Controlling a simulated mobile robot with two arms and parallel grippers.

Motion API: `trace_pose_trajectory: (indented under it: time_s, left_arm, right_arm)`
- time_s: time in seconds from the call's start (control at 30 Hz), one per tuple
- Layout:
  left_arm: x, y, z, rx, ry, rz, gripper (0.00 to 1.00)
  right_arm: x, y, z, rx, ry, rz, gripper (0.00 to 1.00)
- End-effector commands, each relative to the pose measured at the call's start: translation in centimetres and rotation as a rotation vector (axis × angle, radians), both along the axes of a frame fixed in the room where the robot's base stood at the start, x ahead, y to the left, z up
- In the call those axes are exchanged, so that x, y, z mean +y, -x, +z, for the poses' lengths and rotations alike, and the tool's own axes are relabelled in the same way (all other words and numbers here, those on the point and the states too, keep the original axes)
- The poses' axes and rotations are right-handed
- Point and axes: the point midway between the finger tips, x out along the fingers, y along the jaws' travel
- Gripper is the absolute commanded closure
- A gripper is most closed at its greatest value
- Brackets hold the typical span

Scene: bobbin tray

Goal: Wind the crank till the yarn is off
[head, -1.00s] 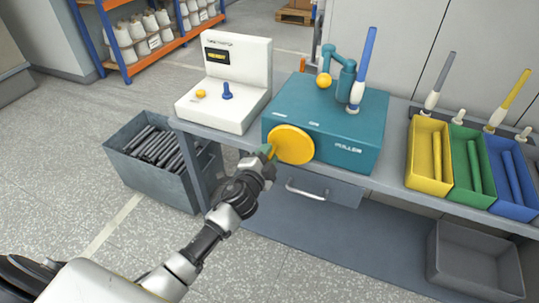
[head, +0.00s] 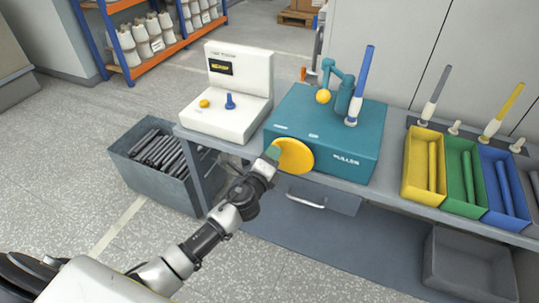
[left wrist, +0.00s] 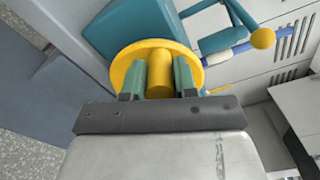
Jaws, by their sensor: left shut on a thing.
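The teal puller box (head: 330,125) stands on the bench with a yellow crank disc (head: 298,156) on its front. My left gripper (head: 273,154) is at the disc's left edge. In the left wrist view, its green fingers (left wrist: 160,78) are shut on the yellow crank knob (left wrist: 160,56), which stands out from the disc (left wrist: 117,68). A blue bobbin (head: 363,75) with a white lower part (head: 354,108) stands slightly tilted on top of the box, beside a teal arm with a yellow ball (head: 323,96). Whether the white part is yarn, I cannot tell. My right gripper is not in view.
A white console (head: 235,95) stands left of the puller. Yellow (head: 411,190), green and blue trays with tubes lie to the right, with bobbins on pegs behind. A grey bin (head: 135,170) of dark tubes is on the floor at left. A drawer handle (head: 306,201) sits below.

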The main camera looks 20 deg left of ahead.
Motion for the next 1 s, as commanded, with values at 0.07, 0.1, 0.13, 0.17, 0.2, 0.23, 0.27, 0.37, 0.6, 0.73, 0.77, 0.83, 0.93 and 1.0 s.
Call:
trace_pose_trajectory:
  time_s: [0.07, 0.1, 0.13, 0.17, 0.2, 0.23, 0.27, 0.37, 0.6, 0.73, 0.77, 0.83, 0.93, 1.0]
  left_arm:
    - [-0.15, 0.02, 0.22, 0.001, -0.033, -0.001, 0.96]
    - [-0.21, 0.03, 0.26, 0.0, -0.049, -0.001, 0.96]
    - [-0.24, 0.03, 0.28, 0.0, -0.058, -0.001, 0.96]
    - [-0.28, 0.03, 0.29, -0.001, -0.067, -0.001, 0.96]
    - [-0.31, 0.03, 0.31, -0.002, -0.077, -0.002, 0.96]
    - [-0.33, 0.03, 0.33, -0.002, -0.084, -0.002, 0.96]
    - [-0.35, 0.03, 0.34, -0.002, -0.09, -0.002, 0.96]
    - [-0.39, 0.04, 0.36, -0.003, -0.103, -0.002, 0.96]
    - [-0.42, 0.04, 0.33, -0.003, -0.109, -0.003, 0.96]
    - [-0.42, 0.05, 0.32, -0.002, -0.108, -0.003, 0.96]
    - [-0.42, 0.05, 0.32, -0.002, -0.108, -0.003, 0.96]
    - [-0.42, 0.05, 0.32, -0.002, -0.107, -0.002, 0.65]
    - [-0.4, 0.04, 0.34, -0.003, -0.107, -0.002, 0.49]
    - [-0.39, 0.04, 0.36, -0.003, -0.107, -0.002, 0.47]
  right_arm:
    - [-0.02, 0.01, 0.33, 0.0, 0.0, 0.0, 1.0]
    - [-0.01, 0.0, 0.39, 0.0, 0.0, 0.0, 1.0]
    - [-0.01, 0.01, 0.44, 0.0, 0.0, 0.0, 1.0]
    - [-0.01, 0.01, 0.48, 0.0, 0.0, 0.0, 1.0]
    - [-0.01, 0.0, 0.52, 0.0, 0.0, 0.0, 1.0]
    - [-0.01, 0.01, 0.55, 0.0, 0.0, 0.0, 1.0]
    - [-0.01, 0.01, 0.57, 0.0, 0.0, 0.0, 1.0]
    - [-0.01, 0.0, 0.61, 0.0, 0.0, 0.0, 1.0]
    - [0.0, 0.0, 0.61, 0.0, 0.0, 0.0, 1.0]
    - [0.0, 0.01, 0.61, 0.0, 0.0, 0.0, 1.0]
    - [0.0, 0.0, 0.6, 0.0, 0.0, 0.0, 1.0]
    - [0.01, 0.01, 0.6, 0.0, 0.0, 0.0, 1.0]
    - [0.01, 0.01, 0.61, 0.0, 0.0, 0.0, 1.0]
    - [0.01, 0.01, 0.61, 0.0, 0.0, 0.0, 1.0]
